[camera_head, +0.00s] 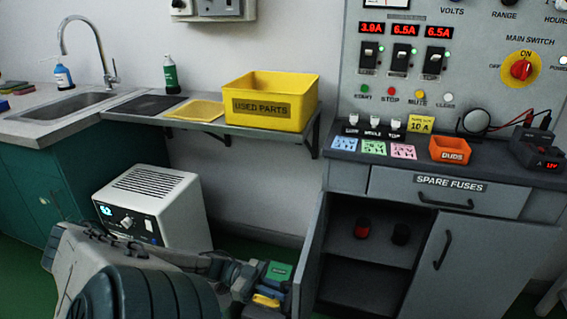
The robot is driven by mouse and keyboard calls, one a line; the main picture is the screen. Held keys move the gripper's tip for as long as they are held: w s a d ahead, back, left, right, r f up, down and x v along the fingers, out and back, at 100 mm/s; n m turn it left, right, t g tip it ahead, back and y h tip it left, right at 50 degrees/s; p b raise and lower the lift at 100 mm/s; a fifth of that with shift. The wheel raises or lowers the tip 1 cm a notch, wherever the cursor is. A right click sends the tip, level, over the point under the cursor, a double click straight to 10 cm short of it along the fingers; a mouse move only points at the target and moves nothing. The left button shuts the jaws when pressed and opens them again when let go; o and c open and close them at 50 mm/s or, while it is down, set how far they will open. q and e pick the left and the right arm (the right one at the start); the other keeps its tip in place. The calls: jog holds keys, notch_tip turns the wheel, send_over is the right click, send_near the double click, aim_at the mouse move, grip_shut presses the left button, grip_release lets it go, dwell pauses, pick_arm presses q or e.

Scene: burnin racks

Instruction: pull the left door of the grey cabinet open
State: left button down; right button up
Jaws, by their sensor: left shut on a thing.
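The grey cabinet (345,183) stands at the right under the control panel. Its left door (308,262) is swung outward and seen nearly edge-on, so the left half of the cabinet is open. The right door (440,262) is closed, with a dark handle. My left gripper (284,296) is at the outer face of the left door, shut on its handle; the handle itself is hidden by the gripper. My right gripper is not in view.
A white boxy device (150,205) stands left of the cabinet, behind my left arm. Above is a wall shelf (250,132) with a yellow used parts bin (270,98). The spare fuses drawer (445,190) is shut. Green floor shows between the white device and the cabinet.

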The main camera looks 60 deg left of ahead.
pick_arm(q)
jog(key=shift+v, duration=1.15)
jog(key=shift+w, duration=0.15)
jog(key=c, duration=1.5)
grip_release()
jog(key=shift+a, duration=0.1)
jog(key=p+v, duration=0.1)
jog(key=v, duration=0.9)
jog(key=shift+a, duration=0.35)
jog(key=shift+f, duration=0.1)
